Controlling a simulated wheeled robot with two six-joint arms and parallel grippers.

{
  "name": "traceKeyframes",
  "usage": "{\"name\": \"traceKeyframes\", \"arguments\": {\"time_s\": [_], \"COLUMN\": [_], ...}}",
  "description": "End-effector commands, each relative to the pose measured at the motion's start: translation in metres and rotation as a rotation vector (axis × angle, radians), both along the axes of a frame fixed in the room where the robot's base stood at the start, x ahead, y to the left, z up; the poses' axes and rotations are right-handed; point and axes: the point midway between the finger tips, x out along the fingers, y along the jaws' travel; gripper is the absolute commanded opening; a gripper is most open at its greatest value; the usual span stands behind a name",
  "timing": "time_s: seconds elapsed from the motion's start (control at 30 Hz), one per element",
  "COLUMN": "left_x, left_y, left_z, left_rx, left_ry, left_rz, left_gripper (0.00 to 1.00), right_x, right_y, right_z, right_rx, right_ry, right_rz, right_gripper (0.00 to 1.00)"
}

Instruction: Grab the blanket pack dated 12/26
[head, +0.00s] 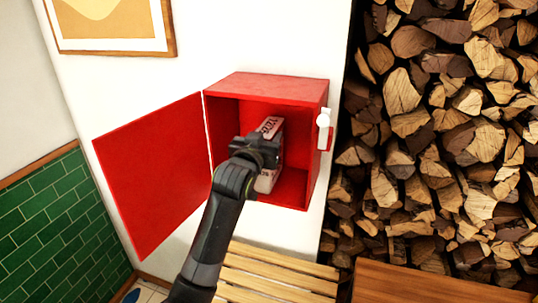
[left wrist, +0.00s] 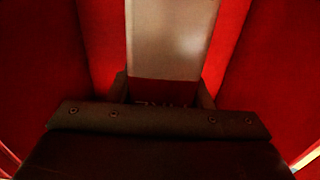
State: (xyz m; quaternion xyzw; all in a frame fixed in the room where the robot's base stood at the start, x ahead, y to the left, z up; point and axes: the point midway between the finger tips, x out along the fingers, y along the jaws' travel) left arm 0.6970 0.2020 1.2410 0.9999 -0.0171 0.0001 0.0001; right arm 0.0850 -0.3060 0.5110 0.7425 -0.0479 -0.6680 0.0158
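A white and red pack (head: 270,128) stands inside an open red wall cabinet (head: 268,86). Dark characters show on its upper part, but I cannot read the whole date. My left gripper (head: 262,152) reaches in through the open front and covers the middle of the pack. In the left wrist view the pack (left wrist: 170,40) is between the two fingertips (left wrist: 163,92), one at each side, with no clear gap. The pack's lower part there is dark red with faint lettering, partly hidden by the gripper body. My right gripper is not in view.
The cabinet door (head: 155,175) is swung open to the left. A white handle or knob (head: 323,120) is on the cabinet's right side. A slatted wooden bench (head: 275,275) is below. Stacked firewood (head: 440,130) fills the right.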

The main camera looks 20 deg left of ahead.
Motion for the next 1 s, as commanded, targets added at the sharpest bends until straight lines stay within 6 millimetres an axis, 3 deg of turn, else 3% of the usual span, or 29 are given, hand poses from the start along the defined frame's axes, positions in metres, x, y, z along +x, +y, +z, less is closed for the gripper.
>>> {"name": "traceKeyframes", "arguments": {"time_s": [0.03,0.33,0.83,1.0], "left_x": [0.000,0.000,-0.002,-0.004], "left_y": [0.000,0.000,0.000,0.000], "left_z": [0.000,0.000,0.005,0.018], "left_rx": [0.000,0.000,0.000,0.002], "left_ry": [0.000,0.001,-0.007,-0.010], "left_rz": [0.000,0.000,-0.001,-0.001], "left_gripper": [0.37,0.00,0.00,0.00], "right_x": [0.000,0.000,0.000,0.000], "right_y": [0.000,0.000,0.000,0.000], "right_z": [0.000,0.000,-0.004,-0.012], "right_rx": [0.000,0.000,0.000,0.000], "right_ry": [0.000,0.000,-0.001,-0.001], "right_rz": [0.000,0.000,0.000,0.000], "right_gripper": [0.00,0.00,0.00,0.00]}}
